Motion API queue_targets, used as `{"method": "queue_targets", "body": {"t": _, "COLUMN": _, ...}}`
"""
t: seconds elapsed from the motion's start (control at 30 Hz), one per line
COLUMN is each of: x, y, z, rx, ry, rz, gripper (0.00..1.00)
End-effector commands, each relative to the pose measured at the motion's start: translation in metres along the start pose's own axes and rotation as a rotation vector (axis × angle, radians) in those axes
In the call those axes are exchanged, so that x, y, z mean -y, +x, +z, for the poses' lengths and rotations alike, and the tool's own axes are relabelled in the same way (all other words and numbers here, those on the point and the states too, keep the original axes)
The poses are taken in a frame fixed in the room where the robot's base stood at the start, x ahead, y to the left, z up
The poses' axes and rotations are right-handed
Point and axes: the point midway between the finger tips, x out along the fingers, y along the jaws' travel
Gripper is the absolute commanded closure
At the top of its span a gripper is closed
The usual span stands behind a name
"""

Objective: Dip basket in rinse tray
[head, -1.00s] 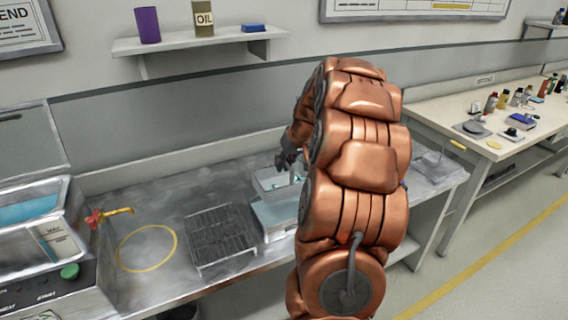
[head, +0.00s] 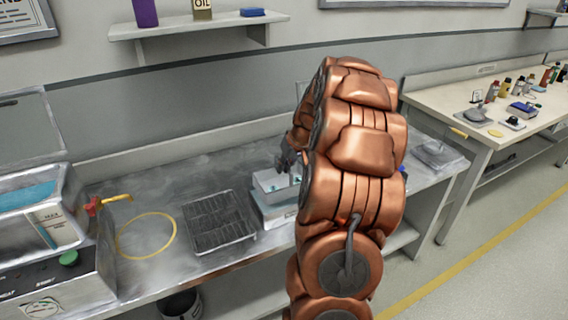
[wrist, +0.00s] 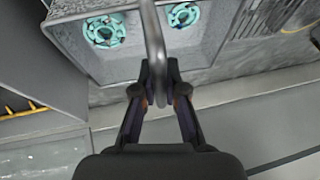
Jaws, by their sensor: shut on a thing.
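My gripper (wrist: 160,92) is shut on the grey bar handle (wrist: 153,45) of the basket. The basket (wrist: 135,62) is a grey open box with teal ring-shaped parts (wrist: 105,29) lying in it. In the head view the basket (head: 266,188) sits low at the rinse tray (head: 272,221), a pale box on the metal bench. My copper arm hides the right side of both. I cannot tell how deep the basket is in the tray. My gripper (head: 291,172) shows there only partly, above the basket.
A dark wire rack (head: 218,222) stands left of the tray. A yellow ring (head: 146,235) is marked on the bench further left, by a machine with a raised lid (head: 40,215). A shelf (head: 200,33) hangs on the wall. A second table (head: 470,105) with bottles is at the right.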

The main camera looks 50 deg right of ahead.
Motion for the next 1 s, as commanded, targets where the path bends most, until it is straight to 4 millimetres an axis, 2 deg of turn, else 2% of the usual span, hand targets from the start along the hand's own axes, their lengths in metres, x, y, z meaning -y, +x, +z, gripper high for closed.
{"method": "queue_targets", "body": {"t": 1.0, "x": -0.012, "y": 0.058, "z": 0.023, "rx": -0.002, "ry": -0.001, "rz": 0.0, "gripper": 1.0}}
